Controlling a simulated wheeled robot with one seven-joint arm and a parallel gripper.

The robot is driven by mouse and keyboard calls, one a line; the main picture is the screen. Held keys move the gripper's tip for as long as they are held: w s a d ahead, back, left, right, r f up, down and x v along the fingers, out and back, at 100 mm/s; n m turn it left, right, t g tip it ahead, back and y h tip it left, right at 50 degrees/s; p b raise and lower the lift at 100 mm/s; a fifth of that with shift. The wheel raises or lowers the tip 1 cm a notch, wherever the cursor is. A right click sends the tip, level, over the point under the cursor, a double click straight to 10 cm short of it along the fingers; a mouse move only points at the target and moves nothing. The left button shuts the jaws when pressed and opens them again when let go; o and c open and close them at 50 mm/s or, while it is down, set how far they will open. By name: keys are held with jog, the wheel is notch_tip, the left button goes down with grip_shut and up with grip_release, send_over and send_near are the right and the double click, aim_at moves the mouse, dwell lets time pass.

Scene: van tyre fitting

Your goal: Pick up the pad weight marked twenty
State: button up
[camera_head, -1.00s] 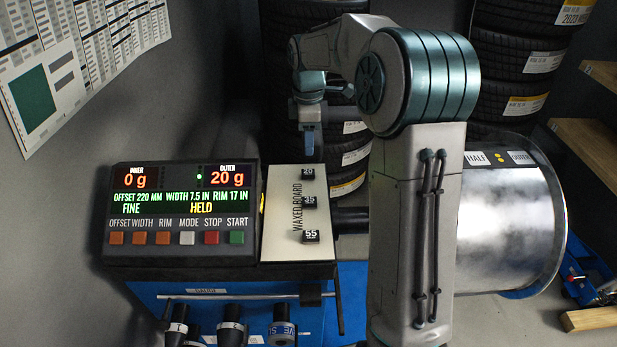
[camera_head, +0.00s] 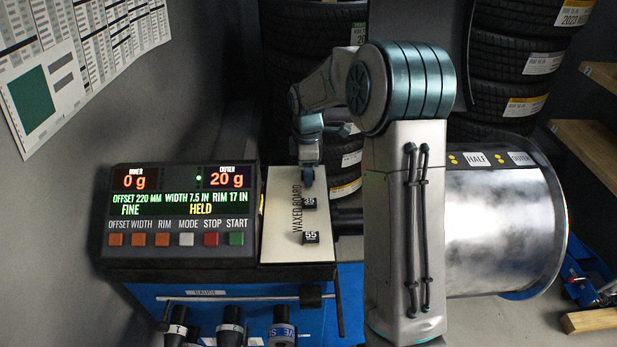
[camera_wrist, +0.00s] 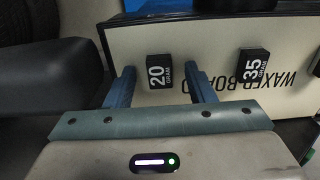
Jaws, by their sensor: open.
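The pad weight marked 20 (camera_wrist: 159,71) is a small black block with white lettering on the cream waxed board (camera_wrist: 205,50). In the wrist view it lies between the blue fingers of my open gripper (camera_wrist: 158,80), near their tips, with a gap on both sides. In the head view my gripper (camera_head: 307,178) is over the far end of the waxed board (camera_head: 280,215) and hides the 20 weight. The 35 weight (camera_head: 309,203) and the 55 weight (camera_head: 310,238) lie nearer on the same board. The 35 weight also shows in the wrist view (camera_wrist: 252,67).
The balancer display (camera_head: 181,208) reads outer 20 g and stands left of the board. A metal wheel rim (camera_head: 500,225) is at the right. Stacked tyres (camera_head: 520,50) stand behind. Tools (camera_head: 230,325) hang below the board.

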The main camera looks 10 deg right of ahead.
jog(key=c, duration=1.1)
jog(key=shift+o, duration=0.2)
